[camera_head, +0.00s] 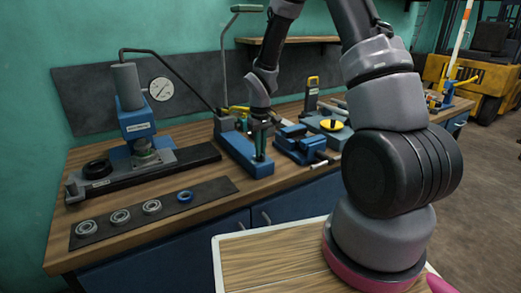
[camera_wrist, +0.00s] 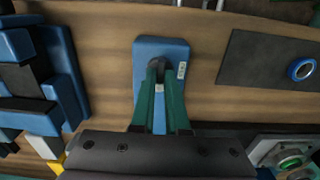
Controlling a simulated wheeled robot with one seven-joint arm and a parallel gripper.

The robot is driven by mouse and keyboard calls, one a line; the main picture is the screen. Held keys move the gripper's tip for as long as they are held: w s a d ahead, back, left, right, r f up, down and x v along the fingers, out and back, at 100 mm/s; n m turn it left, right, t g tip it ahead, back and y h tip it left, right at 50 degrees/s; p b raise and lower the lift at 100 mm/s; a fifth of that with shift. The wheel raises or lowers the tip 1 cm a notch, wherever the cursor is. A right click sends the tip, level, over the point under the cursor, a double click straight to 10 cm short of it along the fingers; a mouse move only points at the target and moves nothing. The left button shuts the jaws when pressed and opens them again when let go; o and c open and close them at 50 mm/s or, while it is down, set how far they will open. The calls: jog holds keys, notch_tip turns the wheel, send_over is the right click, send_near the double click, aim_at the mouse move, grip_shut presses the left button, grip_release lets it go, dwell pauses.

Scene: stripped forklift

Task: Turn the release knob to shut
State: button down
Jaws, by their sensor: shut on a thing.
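The blue hand pump (camera_head: 238,153) lies on the wooden bench, and its near end shows in the wrist view (camera_wrist: 172,50). The small dark release knob (camera_wrist: 156,66) sits on top of that end, mostly hidden by my fingers. My gripper (camera_head: 260,148) points down over this end of the pump. In the wrist view my gripper's green fingers (camera_wrist: 157,84) converge and are shut on the knob. The knob's turn angle cannot be made out.
A blue press (camera_head: 137,118) with a round gauge (camera_head: 161,89) stands left, joined to the pump by a hose. The pump's tall lever (camera_head: 223,60) rises behind. A blue vise (camera_head: 297,144) is close on the right. A dark mat (camera_head: 205,195) holds several rings.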

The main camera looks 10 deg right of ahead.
jog(key=c, duration=0.9)
grip_release()
jog(key=shift+r, duration=0.15)
notch_tip(320, 180, up, 11)
jog(key=shift+f, duration=0.2)
jog(key=shift+r, duration=0.1)
jog(key=s+d+r+m+t, duration=0.2)
jog(key=s+r, duration=0.5)
jog(key=r, duration=0.1)
jog(key=s+d+r+m+t+y, duration=0.1)
jog(key=s+d+r+m+t, duration=0.1)
jog(key=s+r, duration=0.5)
jog(key=s+d+r+m+t+y, duration=0.1)
jog(key=s+d+r+m+t, duration=0.1)
jog(key=s+r, duration=0.6)
jog(key=shift+s+r+m+t, duration=0.3)
jog(key=shift+m+t, duration=0.3)
jog(key=shift+m, duration=0.2)
